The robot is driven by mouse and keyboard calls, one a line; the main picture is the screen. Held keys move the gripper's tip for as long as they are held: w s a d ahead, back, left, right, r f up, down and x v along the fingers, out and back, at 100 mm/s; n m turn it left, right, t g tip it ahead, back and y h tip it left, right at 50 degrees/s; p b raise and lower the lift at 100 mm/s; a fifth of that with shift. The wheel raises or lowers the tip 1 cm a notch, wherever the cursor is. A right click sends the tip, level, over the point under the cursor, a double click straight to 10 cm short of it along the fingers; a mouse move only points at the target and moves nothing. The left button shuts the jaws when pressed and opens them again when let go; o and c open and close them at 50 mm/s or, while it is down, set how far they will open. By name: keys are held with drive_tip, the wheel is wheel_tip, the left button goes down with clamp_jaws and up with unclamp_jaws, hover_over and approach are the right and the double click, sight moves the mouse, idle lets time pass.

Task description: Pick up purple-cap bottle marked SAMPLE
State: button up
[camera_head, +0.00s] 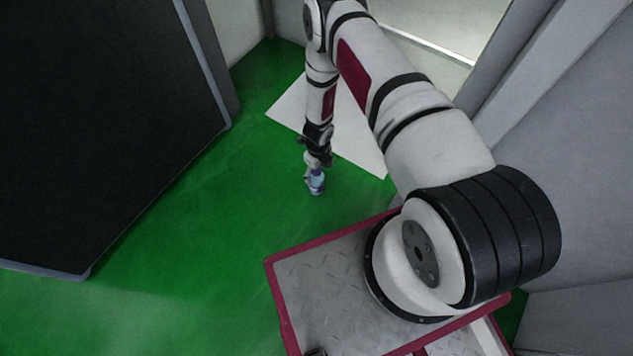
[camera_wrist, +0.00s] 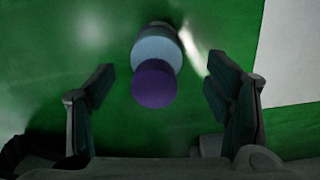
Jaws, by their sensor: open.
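The purple-cap bottle (camera_wrist: 158,52) shows in the wrist view between my two fingers, cap (camera_wrist: 153,84) toward me and pale blue body behind it. No SAMPLE marking can be read. In the head view the bottle (camera_head: 316,184) is small, at the lower end of my arm, over the green floor. My gripper (camera_wrist: 160,72) is open, one finger on each side of the bottle, with a visible gap to both. In the head view my gripper (camera_head: 314,164) points down just above the bottle and partly hides its top.
Green floor (camera_head: 190,220) surrounds the bottle. A white sheet or panel (camera_head: 358,140) lies behind and to its right. A large dark panel (camera_head: 95,120) stands at the left, and a pale wall (camera_head: 575,170) at the right. Floor left of the bottle is clear.

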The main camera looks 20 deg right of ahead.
wheel_tip(320, 180, down, 5)
drive_tip(key=b, duration=0.2)
drive_tip(key=shift+s+a+b, duration=0.15)
drive_tip(key=shift+b, duration=0.2)
drive_tip(key=shift+c, duration=0.4)
drive_tip(key=c, duration=1.5)
drive_tip(key=shift+r, duration=0.15)
